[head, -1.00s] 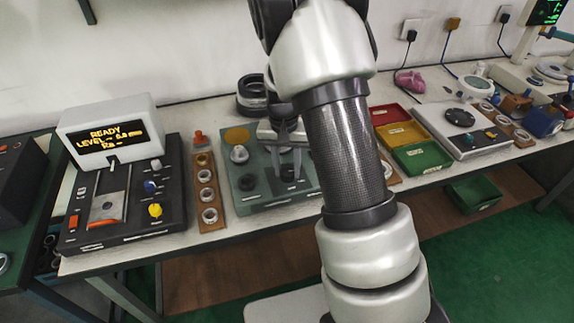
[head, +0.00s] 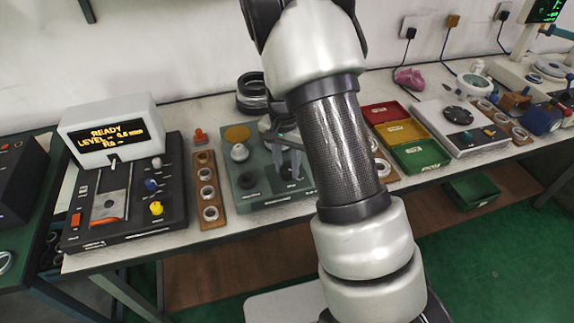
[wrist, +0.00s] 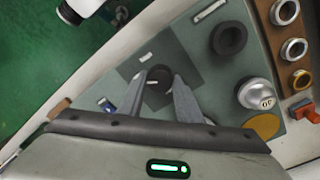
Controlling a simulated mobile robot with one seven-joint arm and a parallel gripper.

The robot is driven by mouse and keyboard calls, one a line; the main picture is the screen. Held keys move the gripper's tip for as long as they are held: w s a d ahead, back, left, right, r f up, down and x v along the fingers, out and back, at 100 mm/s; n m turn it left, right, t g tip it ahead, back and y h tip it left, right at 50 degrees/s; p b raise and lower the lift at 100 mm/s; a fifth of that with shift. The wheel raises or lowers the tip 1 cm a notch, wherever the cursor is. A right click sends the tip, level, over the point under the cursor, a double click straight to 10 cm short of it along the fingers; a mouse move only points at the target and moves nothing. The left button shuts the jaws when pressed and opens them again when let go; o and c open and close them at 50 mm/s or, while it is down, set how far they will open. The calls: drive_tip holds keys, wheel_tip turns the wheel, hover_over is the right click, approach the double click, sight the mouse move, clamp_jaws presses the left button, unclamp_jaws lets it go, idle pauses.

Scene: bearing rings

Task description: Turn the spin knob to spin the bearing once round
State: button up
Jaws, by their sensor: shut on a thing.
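My gripper (wrist: 158,82) is shut on the small dark round spin knob (wrist: 157,74), with one finger on each side of it. The knob has a white mark on top and stands on a dark square on the green fixture plate (wrist: 190,35). In the head view my gripper (head: 288,172) points down at the right part of that plate, and the fingers partly hide the knob. A black ring (wrist: 229,38) lies on the plate beside the dark square; I cannot tell whether it is the bearing. A silver domed piece (wrist: 255,94) stands beyond it.
A rack of rings (head: 208,190) lies left of the plate. Stacked dark rings (head: 252,93) stand behind. Red, yellow and green bins (head: 420,155) lie to the right, behind my arm.

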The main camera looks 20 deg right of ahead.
sight(285, 168)
drive_tip(key=o, duration=1)
drive_tip(key=shift+o, duration=0.2)
wheel_tip(285, 168, up, 18)
drive_tip(key=p, duration=0.1)
drive_tip(key=shift+w+a+f+p, duration=0.25)
drive_tip(key=shift+w+a+p, duration=0.05)
drive_tip(key=s+r+n+t+y+p, duration=0.1)
drive_tip(key=s+r+n+t+p, duration=0.25)
drive_tip(key=s+r, duration=1)
drive_tip(key=s+a+r+n+t+p, duration=0.1)
drive_tip(key=s+r+n, duration=0.4)
drive_tip(key=s, duration=0.5)
drive_tip(key=t+p, duration=0.1)
drive_tip(key=p, duration=0.1)
drive_tip(key=shift+s+a+h+p, duration=0.15)
drive_tip(key=shift+h+p, duration=0.15)
drive_tip(key=shift+p, duration=0.05)
